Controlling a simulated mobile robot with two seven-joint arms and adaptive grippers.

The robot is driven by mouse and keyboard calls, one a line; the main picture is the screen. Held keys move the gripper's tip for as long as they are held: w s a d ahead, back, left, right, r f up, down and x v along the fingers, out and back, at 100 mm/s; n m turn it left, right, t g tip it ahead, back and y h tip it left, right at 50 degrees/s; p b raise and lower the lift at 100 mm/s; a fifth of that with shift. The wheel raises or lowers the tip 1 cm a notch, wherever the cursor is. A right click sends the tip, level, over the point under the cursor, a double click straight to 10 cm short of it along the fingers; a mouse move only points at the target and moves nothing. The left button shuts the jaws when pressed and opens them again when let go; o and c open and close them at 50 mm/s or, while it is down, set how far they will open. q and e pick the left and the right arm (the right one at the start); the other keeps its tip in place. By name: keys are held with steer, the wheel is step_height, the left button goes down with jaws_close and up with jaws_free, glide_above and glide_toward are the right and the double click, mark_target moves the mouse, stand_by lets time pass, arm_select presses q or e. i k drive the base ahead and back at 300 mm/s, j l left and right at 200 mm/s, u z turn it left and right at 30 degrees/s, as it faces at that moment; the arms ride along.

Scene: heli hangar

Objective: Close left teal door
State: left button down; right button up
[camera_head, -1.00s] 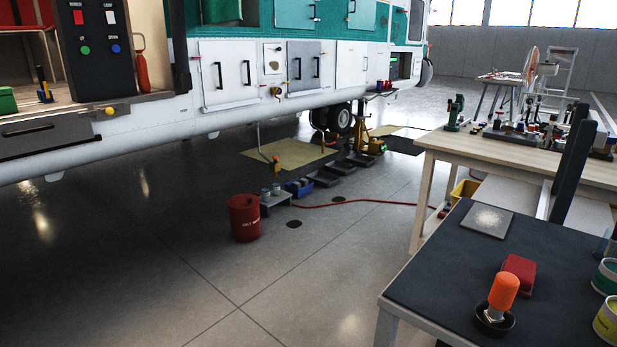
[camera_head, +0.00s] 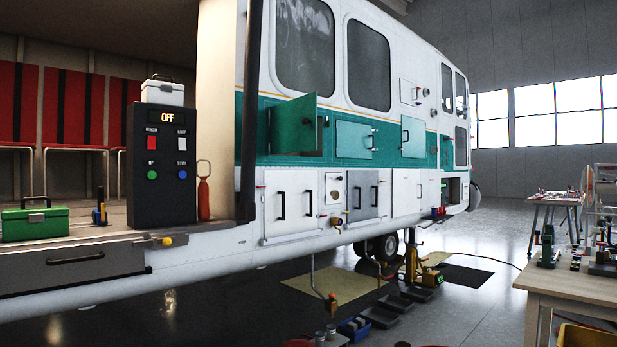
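The left teal door (camera_head: 294,124) is on the side of the white and teal helicopter (camera_head: 340,90). It stands swung out from its opening, with a dark handle at its right edge. Part of the dark compartment shows to the right of it. Two more teal doors, a middle one (camera_head: 354,140) and a right one (camera_head: 413,137), sit farther right along the teal band. The middle one looks flush or nearly so; I cannot tell exactly for the right one. Neither of my grippers is in the head view.
A control box (camera_head: 162,165) reading OFF and a green toolbox (camera_head: 36,221) stand on the cabin floor at left. A yellow jack (camera_head: 412,262) and trays (camera_head: 380,316) lie under the helicopter. A wooden workbench (camera_head: 580,284) is at right. Grey floor lies between.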

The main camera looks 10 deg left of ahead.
mark_target(293, 122)
steer(key=i+j, duration=0.2)
steer(key=j, duration=0.15)
steer(key=i+j, duration=0.2)
steer(key=j, duration=0.15)
steer(key=i+j, duration=0.4)
steer(key=i, duration=0.5)
steer(key=i+j, duration=0.2)
steer(key=i, duration=0.45)
